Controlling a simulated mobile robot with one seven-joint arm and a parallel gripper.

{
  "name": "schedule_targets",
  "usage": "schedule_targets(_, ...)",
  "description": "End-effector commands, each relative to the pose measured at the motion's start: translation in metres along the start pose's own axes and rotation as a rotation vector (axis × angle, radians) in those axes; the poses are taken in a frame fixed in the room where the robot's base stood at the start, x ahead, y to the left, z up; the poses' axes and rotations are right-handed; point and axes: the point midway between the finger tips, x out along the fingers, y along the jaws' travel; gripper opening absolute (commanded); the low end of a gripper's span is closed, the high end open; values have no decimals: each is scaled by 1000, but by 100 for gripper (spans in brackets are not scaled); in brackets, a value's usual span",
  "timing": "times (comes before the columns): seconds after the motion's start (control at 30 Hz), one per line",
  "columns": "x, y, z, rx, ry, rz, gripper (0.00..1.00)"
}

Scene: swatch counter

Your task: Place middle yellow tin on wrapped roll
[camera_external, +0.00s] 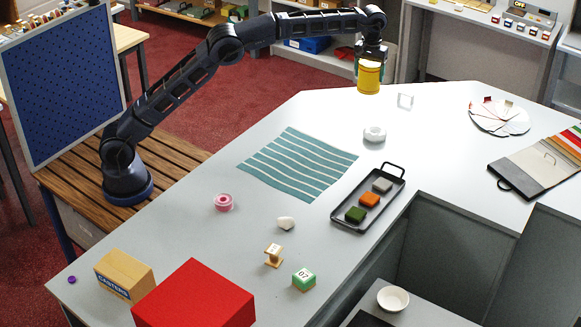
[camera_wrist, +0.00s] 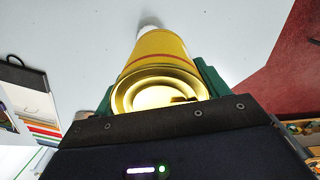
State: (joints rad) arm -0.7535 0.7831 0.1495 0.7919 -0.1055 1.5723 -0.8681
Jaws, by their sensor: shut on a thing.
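My gripper (camera_external: 369,62) is shut on a yellow tin (camera_external: 369,79) at the far side of the counter. The tin hangs upright below the wrist. In the wrist view the tin (camera_wrist: 157,55) sits between the green fingers, its shiny round end facing the camera. A white ring-shaped roll (camera_external: 375,134), which looks like the wrapped roll, lies on the counter nearer the external camera than the tin, apart from it. A white thing (camera_wrist: 150,22) shows partly behind the tin in the wrist view; I cannot tell if it is the roll. No other yellow tin is visible.
A black tray (camera_external: 340,222) with coloured blocks and a striped teal cloth (camera_external: 290,165) lie nearer. The counter around the white roll is clear.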

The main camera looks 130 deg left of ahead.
Motion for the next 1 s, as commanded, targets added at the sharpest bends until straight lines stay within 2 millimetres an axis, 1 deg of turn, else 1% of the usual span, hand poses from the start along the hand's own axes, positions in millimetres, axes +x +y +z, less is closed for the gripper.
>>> schedule_targets(0.1,25,0,1,0,-2,-1,32)
schedule_targets(0.4,87,0,1,0,-1,-1,32)
schedule_targets(0.53,111,0,1,0,-1,-1,32)
schedule_targets(0.6,120,0,1,0,0,0,32)
schedule_targets(0.7,130,0,1,0,1,1,32)
schedule_targets(0.87,136,0,0,0,1,2,32)
schedule_targets(1.0,149,0,1,0,0,0,32)
